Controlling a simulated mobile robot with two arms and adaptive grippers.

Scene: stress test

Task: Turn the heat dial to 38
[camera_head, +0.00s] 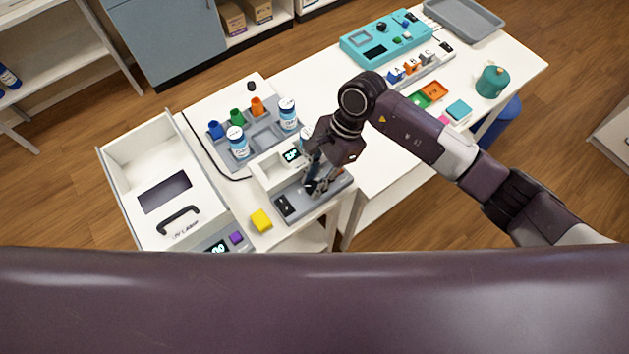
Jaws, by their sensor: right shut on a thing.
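A grey control panel (298,208) lies near the front edge of the white table, with a small black display or switch (283,205) at its left end. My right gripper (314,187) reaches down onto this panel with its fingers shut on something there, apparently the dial. The fingers hide the dial, so its setting cannot be read. Just behind the panel is a white device with a small lit display (291,155), whose digits are too small to read surely. My left gripper is not in view.
A white lamp box (130,190) is at the left. A yellow block (261,219) lies beside the panel.

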